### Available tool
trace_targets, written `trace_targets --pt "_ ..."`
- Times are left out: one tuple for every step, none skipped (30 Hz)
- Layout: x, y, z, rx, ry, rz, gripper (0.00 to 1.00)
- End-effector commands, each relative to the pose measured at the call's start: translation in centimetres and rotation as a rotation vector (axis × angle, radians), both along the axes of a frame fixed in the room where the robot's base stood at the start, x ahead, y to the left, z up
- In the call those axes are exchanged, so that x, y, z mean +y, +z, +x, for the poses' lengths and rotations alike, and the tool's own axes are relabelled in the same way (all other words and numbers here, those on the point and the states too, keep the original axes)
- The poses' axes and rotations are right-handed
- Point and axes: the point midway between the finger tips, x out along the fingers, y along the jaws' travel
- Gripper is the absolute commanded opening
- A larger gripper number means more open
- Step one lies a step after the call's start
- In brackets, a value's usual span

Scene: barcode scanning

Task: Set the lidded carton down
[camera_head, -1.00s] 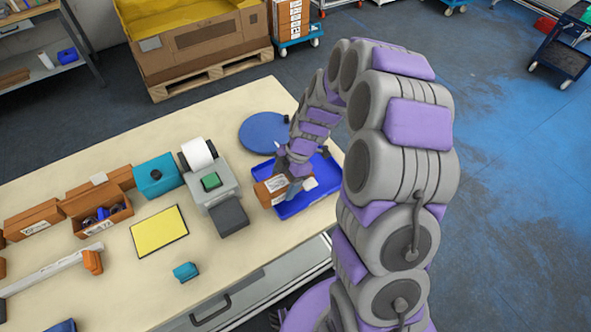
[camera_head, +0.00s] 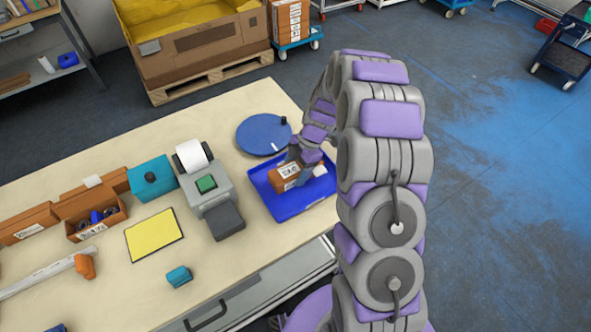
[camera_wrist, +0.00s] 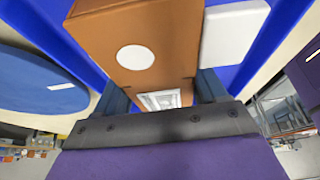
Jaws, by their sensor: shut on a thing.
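The lidded carton (camera_head: 284,173) is brown with a white label and is over the blue tray (camera_head: 272,205). My gripper (camera_head: 298,172) is shut on it. In the wrist view the carton (camera_wrist: 150,55) fills the middle, with a round white sticker and a printed label, between the fingers of my gripper (camera_wrist: 165,95). A white block (camera_wrist: 232,35) is beside the carton, over the blue surface of the tray. I cannot tell whether the carton's underside touches the tray floor.
A round blue disc (camera_head: 262,135) lies behind the tray. A grey label printer (camera_head: 208,188) with a white roll stands left of it. A yellow mat (camera_head: 153,235), a small teal block (camera_head: 179,276) and open brown bins (camera_head: 97,218) are farther left. Bare tabletop (camera_head: 240,260) lies in front.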

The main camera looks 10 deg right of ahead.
Motion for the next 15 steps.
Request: trace_targets --pt "0.04 0.07 -0.01 -0.001 0.001 -0.001 0.41" --pt "0.04 0.09 0.0 -0.001 0.001 -0.001 0.41" --pt "0.06 0.09 0.0 -0.001 0.001 -0.001 0.41" --pt "0.09 0.1 0.02 -0.001 0.001 -0.002 0.41" --pt "0.12 0.07 0.01 -0.001 0.001 -0.002 0.41" --pt "0.16 -0.03 0.02 -0.001 0.001 -0.002 0.41" --pt "0.17 -0.13 0.03 -0.001 0.001 -0.002 0.41" --pt "0.15 -0.05 0.03 -0.001 0.001 -0.003 0.74" --pt "0.11 -0.03 0.03 -0.001 0.001 -0.002 0.78" --pt "0.09 -0.03 0.02 -0.001 0.001 -0.002 0.81" --pt "0.05 -0.03 0.01 -0.001 0.001 -0.002 0.83" --pt "0.03 -0.03 0.02 -0.001 0.001 -0.001 0.87" --pt "0.02 -0.04 0.02 0.0 0.0 -0.001 0.9" --pt "0.02 -0.03 0.03 -0.001 0.001 -0.001 0.93" --pt "0.02 -0.04 0.03 0.0 0.0 -0.001 0.96"
